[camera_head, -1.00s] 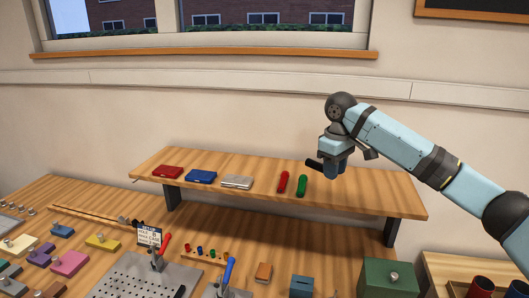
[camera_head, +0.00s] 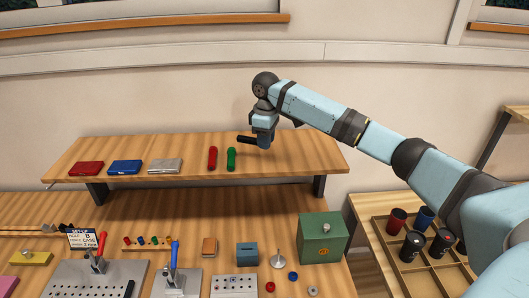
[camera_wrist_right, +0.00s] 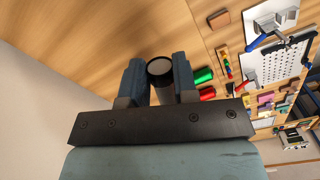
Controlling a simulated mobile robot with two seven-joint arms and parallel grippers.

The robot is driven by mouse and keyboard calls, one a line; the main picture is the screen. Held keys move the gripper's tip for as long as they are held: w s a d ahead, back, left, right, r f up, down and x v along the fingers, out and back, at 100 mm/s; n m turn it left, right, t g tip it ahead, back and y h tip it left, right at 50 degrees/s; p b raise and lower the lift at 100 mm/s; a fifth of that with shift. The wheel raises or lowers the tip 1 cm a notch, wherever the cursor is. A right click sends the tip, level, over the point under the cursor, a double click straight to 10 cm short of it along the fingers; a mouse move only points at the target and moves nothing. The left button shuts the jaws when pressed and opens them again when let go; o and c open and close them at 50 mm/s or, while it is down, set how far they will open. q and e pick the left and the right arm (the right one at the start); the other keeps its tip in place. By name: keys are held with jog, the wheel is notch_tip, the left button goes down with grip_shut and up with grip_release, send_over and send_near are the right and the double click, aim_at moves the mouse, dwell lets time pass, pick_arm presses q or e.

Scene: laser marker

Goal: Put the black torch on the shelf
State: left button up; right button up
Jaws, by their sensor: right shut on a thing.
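The black torch (camera_head: 246,139) is held lying roughly level by my right gripper (camera_head: 264,141), over the right part of the wooden shelf (camera_head: 310,155). One end sticks out to the left of the fingers. In the right wrist view the torch's round end (camera_wrist_right: 160,68) shows between the two blue fingers of my right gripper (camera_wrist_right: 158,80). I cannot tell whether the torch touches the shelf. A green torch (camera_head: 231,159) and a red torch (camera_head: 212,158) stand or lie on the shelf just to its left. My left gripper is not in view.
Red (camera_head: 87,168), blue (camera_head: 125,167) and silver (camera_head: 165,166) cases lie on the shelf's left part. The shelf is bare to the right of my gripper. Below are a green box (camera_head: 322,238) and fixtures. A divided tray (camera_head: 378,238) with several cups stands at right.

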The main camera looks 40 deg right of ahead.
aim_at(266, 163)
notch_tip(266, 163, down, 6)
jog(key=shift+r+p, duration=0.25)
jog(key=shift+p, duration=0.25)
jog(key=shift+f, duration=0.2)
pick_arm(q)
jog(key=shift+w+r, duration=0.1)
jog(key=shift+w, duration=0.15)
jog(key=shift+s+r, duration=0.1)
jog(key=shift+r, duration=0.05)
pick_arm(e)
jog(key=o, duration=0.9)
jog(key=shift+f, duration=0.1)
jog(key=shift+o, duration=0.2)
notch_tip(266, 163, up, 11)
jog(key=b, duration=0.2)
jog(key=shift+r+b, duration=0.2)
jog(key=shift+b, duration=0.2)
jog(key=shift+r, duration=0.45)
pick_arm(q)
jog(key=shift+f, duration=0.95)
